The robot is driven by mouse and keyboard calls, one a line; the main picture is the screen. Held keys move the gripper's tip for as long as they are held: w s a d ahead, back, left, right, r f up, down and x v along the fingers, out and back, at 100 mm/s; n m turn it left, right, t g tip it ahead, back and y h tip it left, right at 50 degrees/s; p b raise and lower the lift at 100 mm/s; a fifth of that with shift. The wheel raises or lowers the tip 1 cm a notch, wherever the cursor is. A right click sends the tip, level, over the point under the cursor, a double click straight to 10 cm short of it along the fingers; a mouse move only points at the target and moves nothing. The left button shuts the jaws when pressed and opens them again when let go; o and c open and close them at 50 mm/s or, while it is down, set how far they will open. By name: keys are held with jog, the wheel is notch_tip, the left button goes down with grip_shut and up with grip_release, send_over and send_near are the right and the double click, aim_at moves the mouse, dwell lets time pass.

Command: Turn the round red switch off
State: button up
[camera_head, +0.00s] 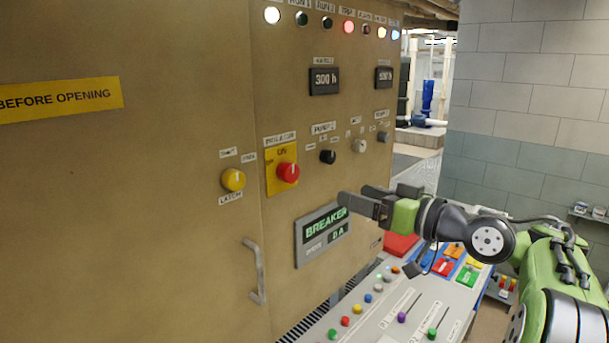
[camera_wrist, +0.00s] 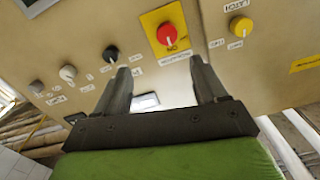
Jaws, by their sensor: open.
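The round red switch (camera_head: 288,172) sits on a yellow plate (camera_head: 274,185) on the tan cabinet front, with a white pointer mark on its knob. In the head view the mark points up, towards the ON lettering. The red switch also shows in the wrist view (camera_wrist: 167,34), where the picture is turned over; it lies beyond the fingertips and between their lines. My gripper (camera_head: 347,204) is open and empty. It is below and to the right of the switch in the head view, in front of the breaker display, and apart from the switch. Both fingers show in the wrist view (camera_wrist: 165,78).
A yellow knob (camera_head: 233,180) is left of the switch and a black knob (camera_head: 328,157) right of it. The breaker display (camera_head: 322,232) and a door handle (camera_head: 254,271) are below. A sloped console (camera_head: 385,318) with buttons and levers stands under my arm.

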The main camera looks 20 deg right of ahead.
jog(key=p, duration=0.4)
send_near(293, 175)
jog(key=x, duration=0.9)
jog(key=shift+r, duration=0.15)
jog(key=shift+w, duration=0.2)
jog(key=c, duration=1)
